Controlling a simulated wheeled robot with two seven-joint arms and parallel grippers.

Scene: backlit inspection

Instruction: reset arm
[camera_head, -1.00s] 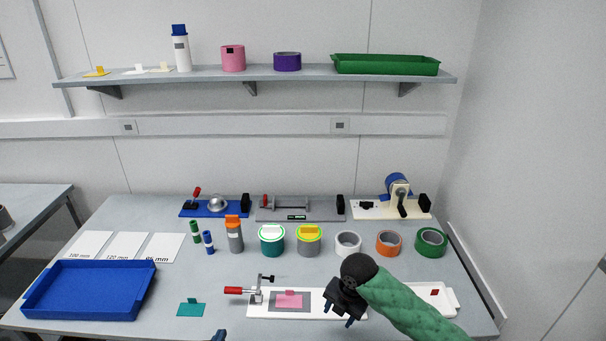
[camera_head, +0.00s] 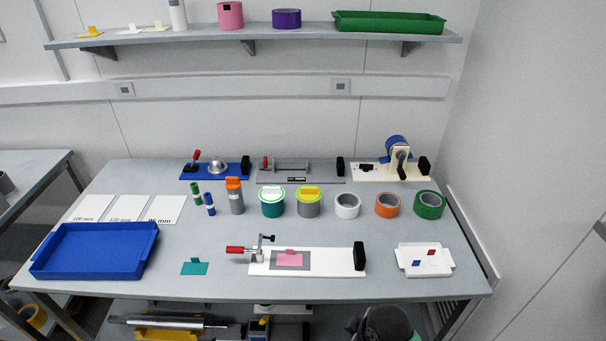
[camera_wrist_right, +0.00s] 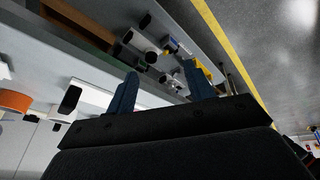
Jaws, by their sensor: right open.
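My right gripper (camera_wrist_right: 158,98) shows in the right wrist view with its two blue fingers apart and nothing between them. It points out past the table edge, and the lower shelf and floor show beyond it. In the head view only a dark rounded part of my right arm shows at the bottom edge, below the front of the table; the fingers are out of frame there. My left gripper is in neither current view.
The table (camera_head: 330,225) holds a white clamp fixture (camera_head: 335,262) with a pink piece (camera_head: 289,260), a blue tray (camera_head: 95,250), a teal piece (camera_head: 195,268), a white tray (camera_head: 425,260) and a row of rolls and bottles. Items lie on a shelf underneath.

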